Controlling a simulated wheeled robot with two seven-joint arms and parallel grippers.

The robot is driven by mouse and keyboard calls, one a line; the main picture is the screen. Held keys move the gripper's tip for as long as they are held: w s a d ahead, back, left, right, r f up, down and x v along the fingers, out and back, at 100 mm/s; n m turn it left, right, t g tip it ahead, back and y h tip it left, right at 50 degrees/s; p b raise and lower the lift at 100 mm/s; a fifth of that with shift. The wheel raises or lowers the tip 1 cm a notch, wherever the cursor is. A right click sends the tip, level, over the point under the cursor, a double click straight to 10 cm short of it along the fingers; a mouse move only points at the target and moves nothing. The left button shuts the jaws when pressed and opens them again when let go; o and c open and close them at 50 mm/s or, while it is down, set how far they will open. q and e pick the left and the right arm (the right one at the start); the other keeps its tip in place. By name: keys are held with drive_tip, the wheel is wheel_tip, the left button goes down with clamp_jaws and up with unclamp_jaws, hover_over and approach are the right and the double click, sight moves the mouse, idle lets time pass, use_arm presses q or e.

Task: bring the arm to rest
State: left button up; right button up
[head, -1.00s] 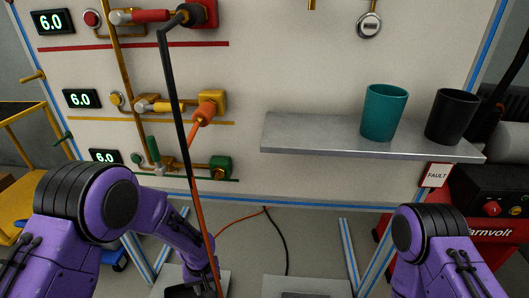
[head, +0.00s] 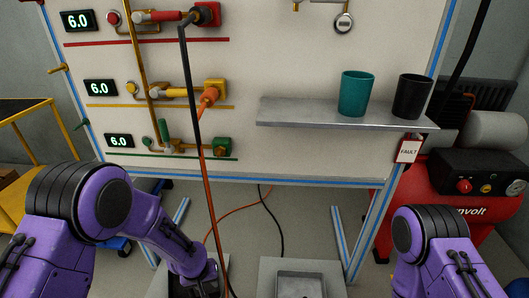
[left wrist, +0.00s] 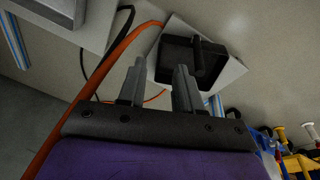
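My left arm (head: 150,225) comes in from the left, bent, its forearm reaching down to the bottom edge of the head view. In the left wrist view the left gripper (left wrist: 160,78) has its two grey fingers apart, with nothing between them. Beyond the fingers lies a black box (left wrist: 182,62) on a pale plate (left wrist: 232,72); I cannot tell how far off it is. My right arm (head: 437,250) shows at the lower right; its gripper is out of view.
A white panel (head: 290,75) stands ahead with valves and hoses. Its shelf (head: 300,115) holds a teal cup (head: 356,94) and a black cup (head: 412,96). A grey tray (head: 300,283) lies below. A red compressor (head: 450,205) stands right, a yellow cart (head: 22,115) left.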

use_arm(q)
drive_tip(key=s+a+f+n+y+b, duration=0.1)
drive_tip(key=s+a+f+b, duration=0.3)
drive_tip(key=s, duration=0.6)
drive_tip(key=s+a+f+n+y+b, duration=0.15)
drive_tip(key=s+a+f, duration=0.3)
drive_tip(key=s, duration=0.45)
drive_tip(key=s+a+f+n+y+b, duration=0.1)
drive_tip(key=s+a+f+b, duration=0.3)
drive_tip(key=s, duration=0.6)
use_arm(e)
wheel_tip(320, 180, down, 8)
drive_tip(key=p, duration=0.1)
use_arm(q)
wheel_tip(320, 180, up, 37)
drive_tip(key=w+t+p, duration=0.1)
drive_tip(key=w+p, duration=0.1)
drive_tip(key=p, duration=3.7)
drive_tip(key=shift+a+y, duration=0.3)
drive_tip(key=shift+y, duration=0.05)
use_arm(e)
wheel_tip(320, 180, up, 39)
drive_tip(key=shift+w+f, duration=0.15)
drive_tip(key=shift+w, duration=0.05)
use_arm(q)
drive_tip(key=shift+r, duration=0.1)
use_arm(e)
drive_tip(key=shift+d, duration=0.1)
